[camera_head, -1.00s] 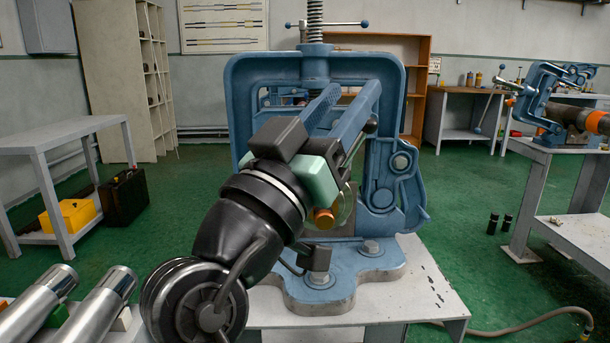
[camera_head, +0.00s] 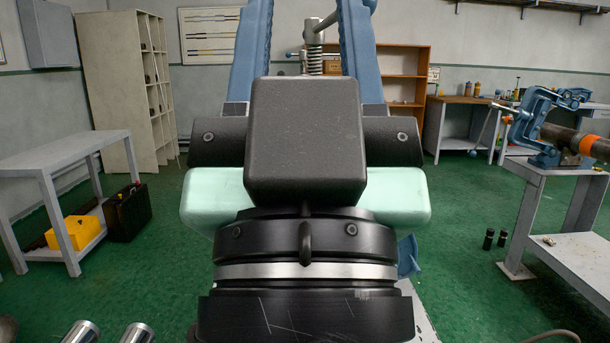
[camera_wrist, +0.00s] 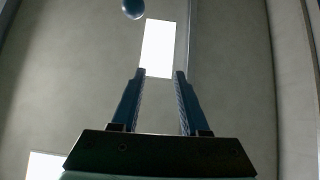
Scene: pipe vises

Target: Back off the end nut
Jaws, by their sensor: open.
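In the head view my gripper (camera_head: 306,15) fills the middle, its two blue fingers pointing up and apart. The wrist view also shows the fingers (camera_wrist: 160,73) open with nothing between them. Behind them in the head view are the vise's coiled spring (camera_head: 314,62) and a metal crossbar (camera_head: 326,21). My gripper hides most of the vise.
A grey table (camera_head: 75,150) stands at left with a yellow box (camera_head: 72,232) on its lower shelf. Metal pipe ends (camera_head: 138,333) show at lower left. Another vise (camera_head: 535,125) with a pipe stands on a stand at right. Green floor is open on both sides.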

